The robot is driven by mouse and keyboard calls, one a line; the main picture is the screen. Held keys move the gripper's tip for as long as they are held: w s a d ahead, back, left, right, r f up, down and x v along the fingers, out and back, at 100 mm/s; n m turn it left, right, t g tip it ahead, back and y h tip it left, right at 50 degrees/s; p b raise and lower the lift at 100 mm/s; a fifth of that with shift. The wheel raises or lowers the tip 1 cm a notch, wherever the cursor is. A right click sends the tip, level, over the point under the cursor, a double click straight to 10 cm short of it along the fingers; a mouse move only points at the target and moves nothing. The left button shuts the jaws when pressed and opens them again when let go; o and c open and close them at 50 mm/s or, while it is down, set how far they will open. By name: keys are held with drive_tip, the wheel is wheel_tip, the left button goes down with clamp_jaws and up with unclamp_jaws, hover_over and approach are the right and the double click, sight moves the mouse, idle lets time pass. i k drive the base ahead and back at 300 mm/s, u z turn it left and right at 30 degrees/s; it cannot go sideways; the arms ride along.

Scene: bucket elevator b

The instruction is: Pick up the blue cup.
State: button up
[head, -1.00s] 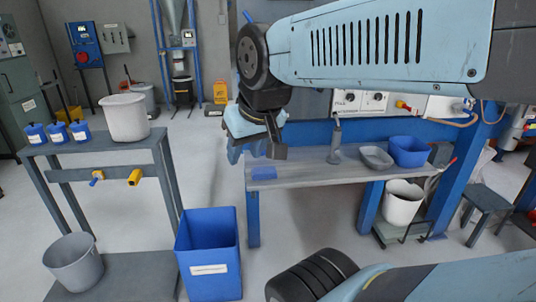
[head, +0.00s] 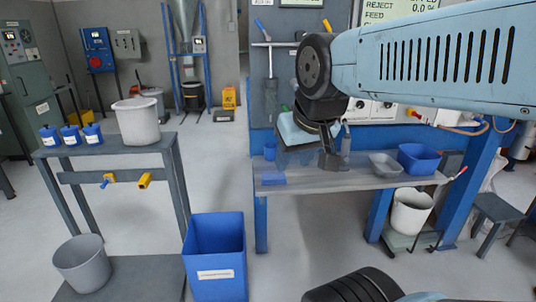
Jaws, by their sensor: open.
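A small blue cup (head: 270,151) stands upright at the left end of the grey bench (head: 350,181), near its back edge. My gripper (head: 328,157) hangs over the bench to the right of the cup, pointing down, with its dark fingers apart from the cup. It is open and nothing shows in it. The gap between its fingers is hard to see from this angle.
A flat blue patch (head: 272,180) lies at the bench's front left. A tall blue bin (head: 215,255) stands on the floor before the bench.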

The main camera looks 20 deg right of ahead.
sight(270, 149)
drive_tip(key=i, duration=1)
